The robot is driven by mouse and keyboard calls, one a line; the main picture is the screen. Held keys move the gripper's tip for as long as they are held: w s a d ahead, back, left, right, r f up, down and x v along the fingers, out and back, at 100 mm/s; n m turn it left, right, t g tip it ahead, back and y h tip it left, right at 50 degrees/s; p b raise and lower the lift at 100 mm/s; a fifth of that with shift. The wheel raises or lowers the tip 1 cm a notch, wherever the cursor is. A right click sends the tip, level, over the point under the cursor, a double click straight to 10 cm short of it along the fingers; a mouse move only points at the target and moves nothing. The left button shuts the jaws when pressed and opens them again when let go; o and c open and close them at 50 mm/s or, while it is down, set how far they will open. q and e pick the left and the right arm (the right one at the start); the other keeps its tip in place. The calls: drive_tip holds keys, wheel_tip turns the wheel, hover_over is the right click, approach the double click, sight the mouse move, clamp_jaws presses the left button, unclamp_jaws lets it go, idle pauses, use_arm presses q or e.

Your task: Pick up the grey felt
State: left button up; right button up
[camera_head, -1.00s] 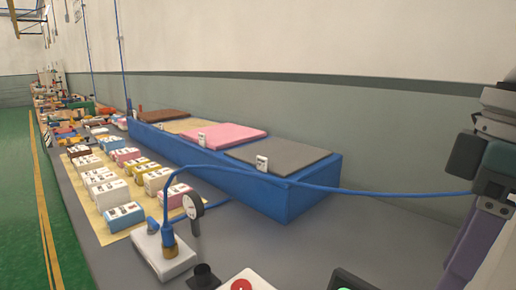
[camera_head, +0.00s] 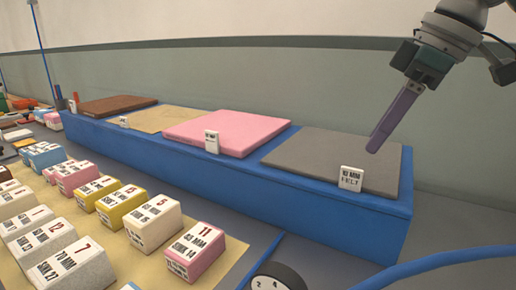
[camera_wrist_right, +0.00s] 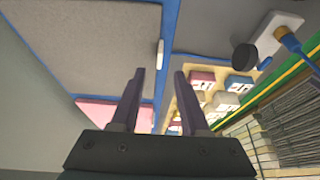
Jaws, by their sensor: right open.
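The grey felt (camera_head: 325,158) is a flat square sheet lying at the right end of a long blue platform (camera_head: 330,215). A small white card marked "10 MM FELT" (camera_head: 351,178) stands at its front edge. My right gripper (camera_head: 374,148) comes in from the upper right, purple fingers pointing down, in front of the felt's right part in the picture. The gap to the felt is hard to judge. In the right wrist view the fingers (camera_wrist_right: 159,75) are apart and empty, with the grey felt (camera_wrist_right: 90,40) at upper left. My left gripper is not in view.
A pink pad (camera_head: 228,132), a tan sheet (camera_head: 158,120) and a brown sheet (camera_head: 117,105) lie along the platform. Several labelled blocks (camera_head: 150,221) stand in front. A dark dial gauge (camera_head: 273,277) and a blue cable (camera_head: 440,262) are nearby. The wall is behind.

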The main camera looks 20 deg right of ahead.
sight(355, 169)
drive_tip(key=shift+x, duration=0.9)
drive_tip(key=x, duration=0.5)
drive_tip(key=shift+f, duration=0.1)
drive_tip(key=shift+c, duration=0.3)
clamp_jaws()
